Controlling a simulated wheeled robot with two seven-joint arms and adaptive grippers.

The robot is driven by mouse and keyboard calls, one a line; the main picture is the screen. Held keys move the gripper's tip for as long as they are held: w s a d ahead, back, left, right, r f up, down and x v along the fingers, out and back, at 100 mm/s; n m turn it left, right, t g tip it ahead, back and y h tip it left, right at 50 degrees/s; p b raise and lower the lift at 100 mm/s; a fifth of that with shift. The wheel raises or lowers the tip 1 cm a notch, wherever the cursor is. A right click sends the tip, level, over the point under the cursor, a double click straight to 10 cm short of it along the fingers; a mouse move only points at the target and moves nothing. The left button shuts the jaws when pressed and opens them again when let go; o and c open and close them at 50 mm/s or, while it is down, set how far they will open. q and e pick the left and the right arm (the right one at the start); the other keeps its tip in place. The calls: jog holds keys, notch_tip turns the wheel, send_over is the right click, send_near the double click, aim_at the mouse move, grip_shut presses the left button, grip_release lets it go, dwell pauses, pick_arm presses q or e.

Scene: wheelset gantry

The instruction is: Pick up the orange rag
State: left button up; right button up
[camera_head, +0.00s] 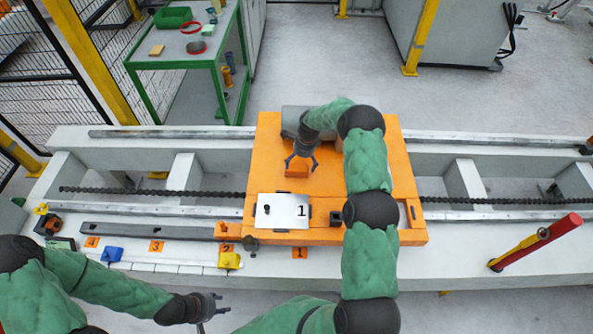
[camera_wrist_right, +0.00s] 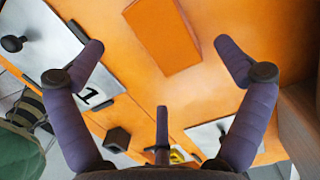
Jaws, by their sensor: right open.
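The orange rag (camera_head: 297,171) looks like a small flat rectangular block and lies on the orange platform (camera_head: 385,225). In the right wrist view the rag (camera_wrist_right: 160,32) lies at the top centre, beyond and between the spread fingers. My right gripper (camera_head: 301,163) is open and empty just above the rag, pointing down; it also shows in the right wrist view (camera_wrist_right: 160,55). I cannot tell whether its fingertips touch the platform. My left gripper (camera_head: 219,306) hangs low in front of the beam, away from the rag; its jaw state is unclear.
A silver plate marked 1 (camera_head: 283,211) lies on the platform in front of the rag. Blue (camera_head: 112,254) and yellow (camera_head: 229,261) parts sit front left.

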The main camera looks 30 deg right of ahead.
aim_at(297, 169)
jog(key=f, duration=0.1)
jog(key=f+b, duration=0.1)
jog(key=f, duration=0.1)
jog(key=a+f, duration=0.1)
jog(key=shift+w+f, duration=0.3)
jog(key=shift+w, duration=0.05)
jog(key=shift+a, duration=0.1)
jog(key=c, duration=1.1)
